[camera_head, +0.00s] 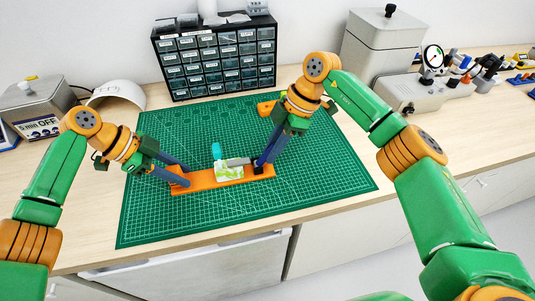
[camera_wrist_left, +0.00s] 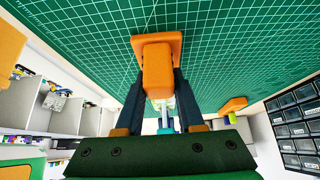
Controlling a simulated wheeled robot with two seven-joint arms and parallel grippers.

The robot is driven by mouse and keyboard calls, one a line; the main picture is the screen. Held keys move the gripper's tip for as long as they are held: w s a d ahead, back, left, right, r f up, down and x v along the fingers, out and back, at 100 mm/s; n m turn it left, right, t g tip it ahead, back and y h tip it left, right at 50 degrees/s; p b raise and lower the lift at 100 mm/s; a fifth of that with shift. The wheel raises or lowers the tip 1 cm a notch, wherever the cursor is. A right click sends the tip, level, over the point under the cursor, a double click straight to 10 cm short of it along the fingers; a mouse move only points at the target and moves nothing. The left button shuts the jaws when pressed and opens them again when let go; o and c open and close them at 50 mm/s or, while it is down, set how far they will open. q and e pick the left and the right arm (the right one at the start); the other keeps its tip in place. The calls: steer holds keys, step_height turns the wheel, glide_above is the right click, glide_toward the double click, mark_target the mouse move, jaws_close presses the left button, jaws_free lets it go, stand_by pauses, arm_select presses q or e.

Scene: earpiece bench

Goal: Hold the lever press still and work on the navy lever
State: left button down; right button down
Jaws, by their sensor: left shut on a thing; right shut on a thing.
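The lever press has a long orange base (camera_head: 205,182) lying on the green mat. A green-and-white block (camera_head: 229,173), a teal upright part (camera_head: 216,151) and a grey bar (camera_head: 237,162) are on it. My left gripper (camera_head: 180,174) is shut on the press's orange end block (camera_wrist_left: 157,70), one finger on each side in the left wrist view. My right gripper (camera_head: 259,166) is at the right end, shut on a dark part that looks like the navy lever (camera_head: 258,169). Its fingers hide most of that part.
The green cutting mat (camera_head: 310,180) has free room in front and right. An orange piece (camera_head: 267,108) lies behind my right gripper. A drawer cabinet (camera_head: 215,62) stands at the back; a grey bin (camera_head: 382,45) and a bench device (camera_head: 420,90) stand at right.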

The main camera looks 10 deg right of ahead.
mark_target(261, 158)
steer(key=h, duration=0.1)
steer(key=a+h, duration=0.1)
steer(key=shift+a+r+h, duration=0.1)
steer(key=shift+r+h, duration=0.1)
steer(key=shift+h, duration=0.1)
steer(key=a+h, duration=0.1)
steer(key=h, duration=0.2)
steer(key=shift+a+r, duration=0.15)
steer(key=shift+a, duration=0.25)
steer(key=c, duration=0.9)
jaws_free()
steer(key=shift+a+r, duration=0.15)
steer(key=shift+r, duration=2.85)
